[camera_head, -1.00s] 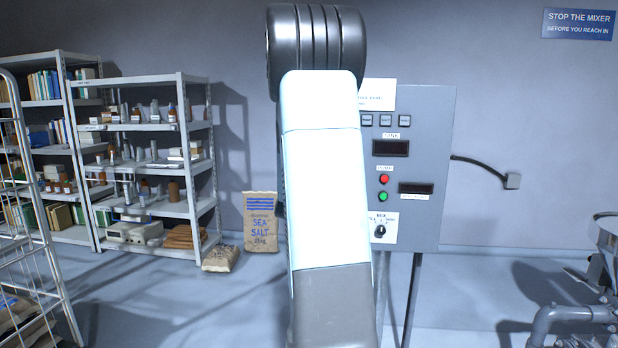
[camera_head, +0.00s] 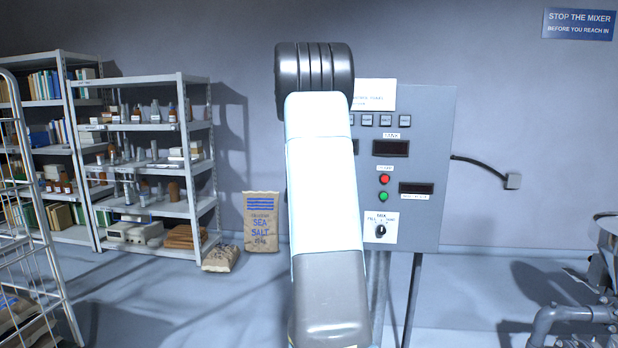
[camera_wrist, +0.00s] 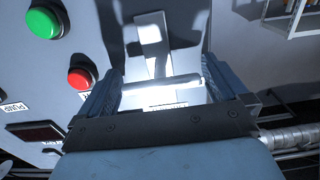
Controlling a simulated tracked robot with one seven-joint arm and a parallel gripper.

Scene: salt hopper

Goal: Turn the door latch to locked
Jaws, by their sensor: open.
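In the wrist view my gripper (camera_wrist: 160,78) is open at the edge of the grey control panel (camera_wrist: 70,110). A pale bar (camera_wrist: 160,87), which looks like the latch handle, lies crosswise between its fingers. A pale upright strip (camera_wrist: 151,42) stands beyond the bar. I cannot tell whether the fingers touch the bar, or which position the latch is in. A small label below the bar is partly hidden and unreadable. In the head view the panel (camera_head: 430,140) stands right of my arm, which covers its left part; the gripper and latch are hidden there.
The panel carries a red button (camera_head: 384,179), a green button (camera_head: 383,196), dark displays and a black knob (camera_head: 381,230). A sea salt sack (camera_head: 262,222) leans on the wall. Shelves (camera_head: 150,170) stand left, pipework (camera_head: 570,315) at right.

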